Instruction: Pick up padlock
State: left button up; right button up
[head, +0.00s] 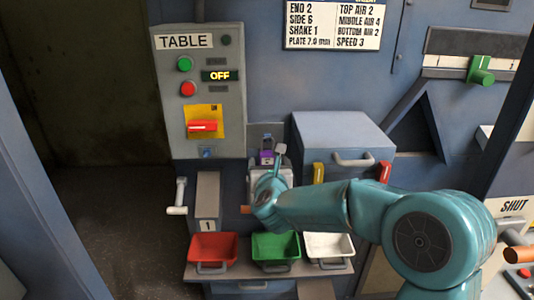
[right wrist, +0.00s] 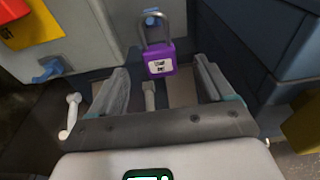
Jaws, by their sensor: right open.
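The purple padlock (right wrist: 160,62) has a grey shackle and a white label. In the right wrist view it hangs upright by its shackle at a small blue peg or hook (right wrist: 152,13) on the grey panel. In the head view only a small purple part of the padlock (head: 266,155) shows beyond my right gripper (head: 267,165), which hides the rest. In the right wrist view the jaws of my right gripper (right wrist: 163,84) are apart, with the padlock just beyond and between their tips. Nothing is held between them. My left gripper is in neither view.
The TABLE control box (head: 200,90) with buttons and a red switch (head: 202,126) stands left of the padlock. A blue-grey box (head: 345,140) with a handle stands right. Red (head: 213,247), green (head: 276,246) and white (head: 328,246) trays sit below. A crank handle (head: 178,197) sticks out left.

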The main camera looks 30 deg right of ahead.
aim_at(268, 157)
jog(key=p+x, duration=0.2)
jog(key=x, duration=0.3)
jog(key=shift+w+p, duration=0.25)
jog(key=shift+p, duration=0.05)
jog(key=shift+w+f, duration=0.15)
jog(key=shift+w, duration=0.1)
jog(key=shift+s+d, duration=0.1)
jog(key=shift+d, duration=0.05)
jog(key=c, duration=1.2)
